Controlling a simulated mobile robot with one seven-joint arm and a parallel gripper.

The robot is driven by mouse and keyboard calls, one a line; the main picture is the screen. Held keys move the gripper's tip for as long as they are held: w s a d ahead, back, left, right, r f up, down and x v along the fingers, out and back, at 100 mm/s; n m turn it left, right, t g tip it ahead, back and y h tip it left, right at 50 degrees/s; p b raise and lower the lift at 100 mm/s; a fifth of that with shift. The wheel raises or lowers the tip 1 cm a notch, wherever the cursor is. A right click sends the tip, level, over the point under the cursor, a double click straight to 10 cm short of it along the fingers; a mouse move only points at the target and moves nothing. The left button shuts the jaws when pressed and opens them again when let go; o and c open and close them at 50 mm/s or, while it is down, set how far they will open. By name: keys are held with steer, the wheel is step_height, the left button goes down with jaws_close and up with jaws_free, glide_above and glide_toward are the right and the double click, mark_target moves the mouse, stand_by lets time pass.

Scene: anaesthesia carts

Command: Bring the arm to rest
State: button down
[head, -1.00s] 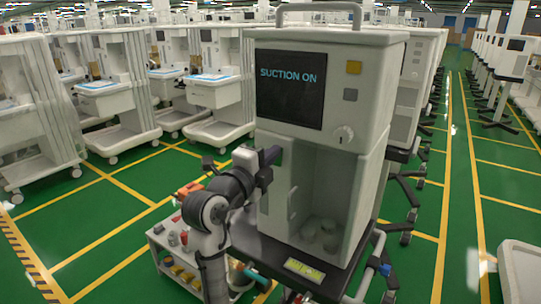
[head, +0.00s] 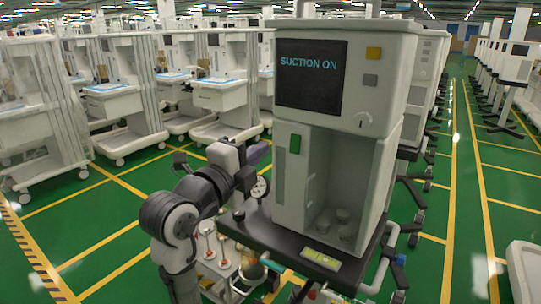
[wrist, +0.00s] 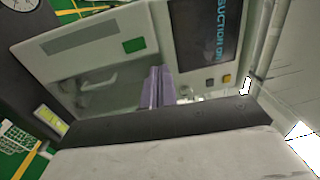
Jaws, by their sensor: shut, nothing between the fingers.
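My gripper (head: 258,153) is at the left of the white machine (head: 365,112) in the head view, a little apart from its front panel. Its purple fingers are shut and empty. They also show in the wrist view (wrist: 154,88), in front of the machine's open bay. The machine's dark screen (head: 311,75) reads "SUCTION ON". A green rectangle (head: 295,143) is on the front panel left of the bay, and it also shows in the wrist view (wrist: 134,45). My arm bends up from the lower left of the head view.
The machine stands on a dark shelf (head: 270,232) with a yellow-green label (head: 321,259). A round gauge (head: 260,188) is close below my gripper. Small flasks and vessels are low beside my arm. Other white carts (head: 120,105) stand behind. Green floor at the left is clear.

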steer(key=shift+s+a+r, duration=0.1)
steer(key=shift+s+a, duration=0.25)
steer(key=shift+s, duration=0.15)
